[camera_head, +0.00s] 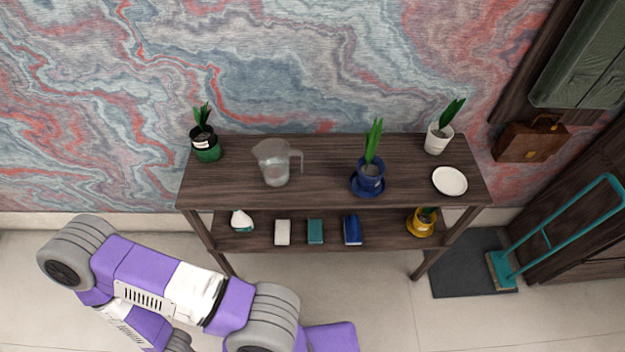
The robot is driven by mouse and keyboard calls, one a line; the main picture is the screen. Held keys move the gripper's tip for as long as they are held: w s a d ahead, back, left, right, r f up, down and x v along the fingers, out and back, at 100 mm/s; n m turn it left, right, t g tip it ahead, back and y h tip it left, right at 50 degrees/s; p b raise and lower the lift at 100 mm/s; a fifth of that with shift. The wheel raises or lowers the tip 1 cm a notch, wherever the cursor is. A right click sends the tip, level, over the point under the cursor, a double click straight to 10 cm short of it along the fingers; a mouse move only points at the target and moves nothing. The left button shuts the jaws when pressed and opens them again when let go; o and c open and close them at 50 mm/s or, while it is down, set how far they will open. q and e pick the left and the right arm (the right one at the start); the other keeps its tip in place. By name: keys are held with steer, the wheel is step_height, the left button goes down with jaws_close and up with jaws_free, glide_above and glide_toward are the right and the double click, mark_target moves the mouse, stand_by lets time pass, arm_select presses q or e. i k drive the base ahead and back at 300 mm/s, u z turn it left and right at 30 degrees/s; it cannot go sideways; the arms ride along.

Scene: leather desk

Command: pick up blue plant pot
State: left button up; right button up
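The blue plant pot (369,181) stands upright on a blue saucer on the top shelf of the dark wooden shelf unit (330,190), right of its middle. A green plant (374,141) with tall leaves grows from it. My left arm comes in from the lower left, below and in front of the unit, well apart from the pot. Its gripper is outside the picture. My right arm and gripper do not show.
A glass jug (275,163) and a green pot (206,149) stand left of the blue pot. A white pot (437,139) and white plate (449,181) are to its right. The lower shelf holds several books and a yellow pot (421,224). A teal-handled push broom (553,236) stands right.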

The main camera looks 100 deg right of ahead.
mark_target(370, 169)
steer(key=i, duration=0.5)
steer(key=z, duration=2.9)
